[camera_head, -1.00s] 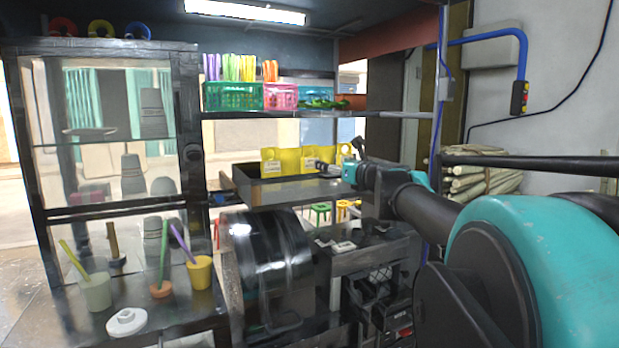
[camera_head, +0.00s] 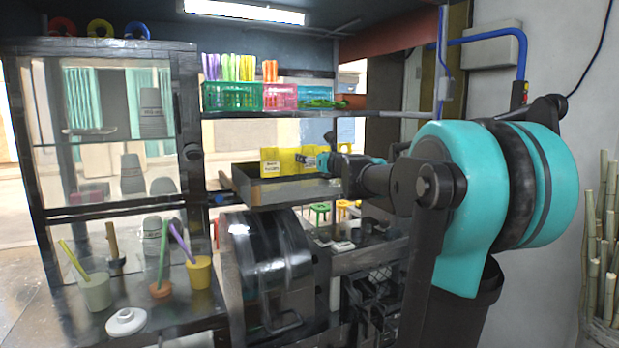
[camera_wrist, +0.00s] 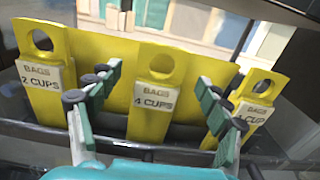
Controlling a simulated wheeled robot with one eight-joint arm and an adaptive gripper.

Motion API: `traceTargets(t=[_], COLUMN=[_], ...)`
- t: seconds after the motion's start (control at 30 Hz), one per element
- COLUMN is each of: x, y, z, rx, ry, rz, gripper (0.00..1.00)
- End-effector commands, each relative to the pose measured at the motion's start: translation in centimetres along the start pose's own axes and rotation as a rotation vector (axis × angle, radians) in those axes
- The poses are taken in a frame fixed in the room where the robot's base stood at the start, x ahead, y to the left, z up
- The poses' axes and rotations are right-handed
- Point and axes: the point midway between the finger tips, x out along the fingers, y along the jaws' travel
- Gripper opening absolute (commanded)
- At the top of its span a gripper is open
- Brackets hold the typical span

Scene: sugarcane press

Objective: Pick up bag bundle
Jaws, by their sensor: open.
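Yellow bag bundles with round hang holes stand in a row. In the wrist view they are labelled "2 CUPS" (camera_wrist: 42,85) at left, "4 CUPS" (camera_wrist: 153,100) in the middle and one at right (camera_wrist: 244,105) whose number is partly covered. In the head view a yellow bundle (camera_head: 270,162) shows at the left of the row, above a dark tray (camera_head: 285,190). My gripper (camera_wrist: 158,82) is open, with one finger on each side of the "4 CUPS" bundle in the picture; contact cannot be told. In the head view my gripper (camera_head: 309,160) partly hides the row.
A dark bar (camera_wrist: 140,146) runs below the bundles. A shelf (camera_head: 300,113) with coloured baskets (camera_head: 233,97) is above the tray. A glass-fronted cabinet (camera_head: 190,150) stands at left. A dark round drum (camera_head: 265,245) sits below the tray.

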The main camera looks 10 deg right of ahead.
Motion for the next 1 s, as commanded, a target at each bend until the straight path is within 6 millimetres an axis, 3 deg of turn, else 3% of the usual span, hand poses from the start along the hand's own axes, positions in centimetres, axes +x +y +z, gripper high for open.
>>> traceTargets(t=[0.2,0.47,0.9,1.0], x=[2.5,2.7,2.7,2.7], y=[0.0,0.0,0.0,0.0], z=[0.1,0.1,0.1,0.1], rx=[0.000,0.000,0.000,0.000], ry=[0.000,0.000,0.000,0.000], rz=[0.002,0.001,0.001,0.001], gripper=[0.78,0.78,0.27,0.27])
